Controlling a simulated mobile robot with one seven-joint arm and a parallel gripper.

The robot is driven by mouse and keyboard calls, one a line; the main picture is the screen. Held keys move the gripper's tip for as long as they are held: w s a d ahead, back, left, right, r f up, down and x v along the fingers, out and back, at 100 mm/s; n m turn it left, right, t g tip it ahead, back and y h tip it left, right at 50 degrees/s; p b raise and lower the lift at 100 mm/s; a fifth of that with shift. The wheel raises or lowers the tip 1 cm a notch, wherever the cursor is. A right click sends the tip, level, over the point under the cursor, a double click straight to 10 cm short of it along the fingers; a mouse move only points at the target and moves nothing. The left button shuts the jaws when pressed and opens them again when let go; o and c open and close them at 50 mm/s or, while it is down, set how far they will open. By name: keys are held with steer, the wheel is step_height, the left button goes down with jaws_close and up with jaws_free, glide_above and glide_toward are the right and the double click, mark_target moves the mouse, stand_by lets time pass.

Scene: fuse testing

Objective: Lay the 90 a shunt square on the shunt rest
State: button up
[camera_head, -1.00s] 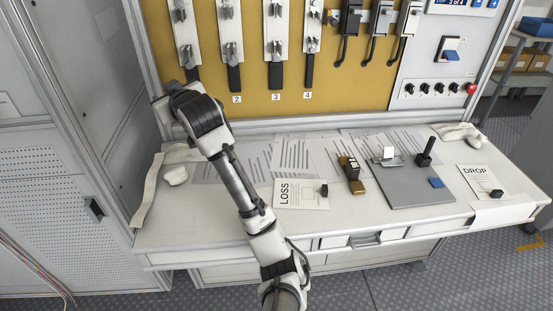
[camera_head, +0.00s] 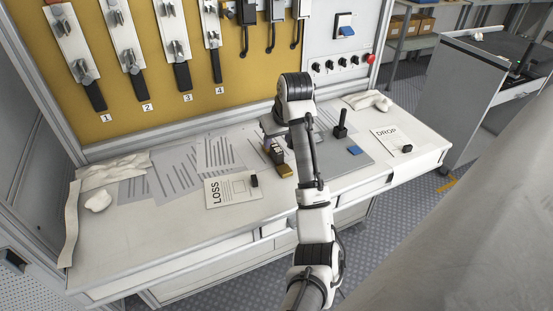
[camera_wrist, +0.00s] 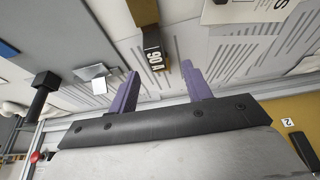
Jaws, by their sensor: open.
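The 90 A shunt (camera_wrist: 151,47), a black block with a white "90 A" label and brass ends, lies on the bench in the wrist view. It shows in the head view (camera_head: 277,157), partly hidden by my arm. My gripper (camera_wrist: 161,70) is open and empty, its two purple fingers spread over the shunt's near end. In the head view my gripper (camera_head: 272,140) is just behind the shunt and partly hidden by my arm. A grey board (camera_head: 345,176) lies to the right of the shunt. I cannot tell which part is the shunt rest.
The board carries a black post (camera_head: 340,124), a blue block (camera_head: 355,150) and a small metal piece with a white plate (camera_wrist: 98,86). A LOSS card (camera_head: 228,190) lies left, a DROP card (camera_head: 391,139) right.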

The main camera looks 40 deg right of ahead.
mark_target(277, 148)
steer(key=x, duration=0.2)
steer(key=p+x, duration=0.1)
steer(key=x, duration=0.1)
steer(key=p+x, duration=0.1)
steer(key=x, duration=0.1)
steer(key=shift+w+d+f, duration=0.15)
steer(key=shift+d+f, duration=0.2)
steer(key=shift+w+f, duration=0.2)
steer(key=shift+f, duration=0.35)
steer(key=shift+r, duration=0.1)
jaws_close()
